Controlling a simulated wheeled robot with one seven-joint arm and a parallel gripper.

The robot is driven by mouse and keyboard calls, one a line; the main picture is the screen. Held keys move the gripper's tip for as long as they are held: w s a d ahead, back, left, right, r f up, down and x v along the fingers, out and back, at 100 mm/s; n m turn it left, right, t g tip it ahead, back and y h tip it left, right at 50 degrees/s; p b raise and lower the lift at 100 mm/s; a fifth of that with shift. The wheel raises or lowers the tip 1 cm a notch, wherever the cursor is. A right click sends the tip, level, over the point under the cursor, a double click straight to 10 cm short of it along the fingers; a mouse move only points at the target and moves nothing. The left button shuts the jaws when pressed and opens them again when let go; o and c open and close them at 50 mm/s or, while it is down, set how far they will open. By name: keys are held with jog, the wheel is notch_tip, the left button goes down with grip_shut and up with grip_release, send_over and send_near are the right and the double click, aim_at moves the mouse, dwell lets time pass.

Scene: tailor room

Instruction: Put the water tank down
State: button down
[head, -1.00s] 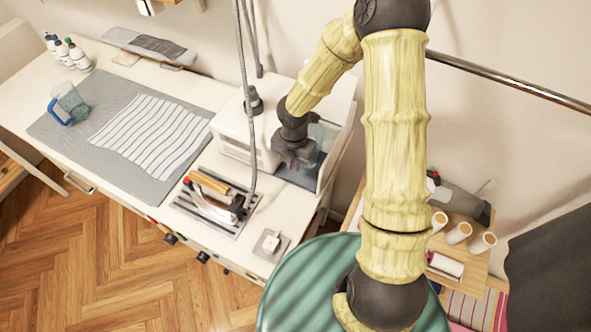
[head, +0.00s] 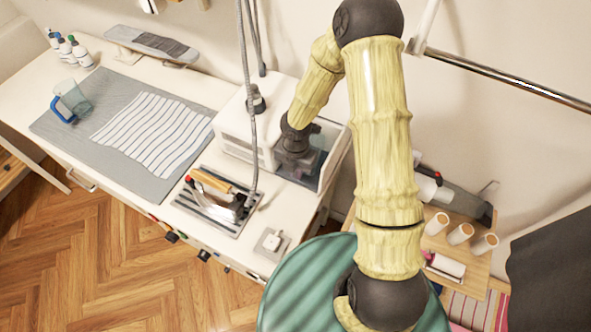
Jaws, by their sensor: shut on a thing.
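My gripper (head: 293,165) is at the open right end of the white steam station (head: 237,128) on the table. It is shut on the water tank (head: 326,138), a see-through bluish container. Only part of the tank shows, behind and beside the gripper. The tank is at or inside the bay at the station's right end. I cannot tell whether its base touches the bay floor.
An iron (head: 218,198) rests on a striped stand in front of the station. A clear jug with a blue handle (head: 72,102) stands on the grey mat (head: 165,190). Rolls (head: 460,233) stand on a wooden surface at right. A wall rail (head: 500,77) runs at upper right.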

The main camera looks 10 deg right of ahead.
jog(key=shift+f, duration=0.15)
jog(key=c, duration=1.5)
grip_release()
notch_tip(320, 180, up, 12)
jog(key=shift+r+p, duration=0.2)
jog(key=shift+p, duration=0.35)
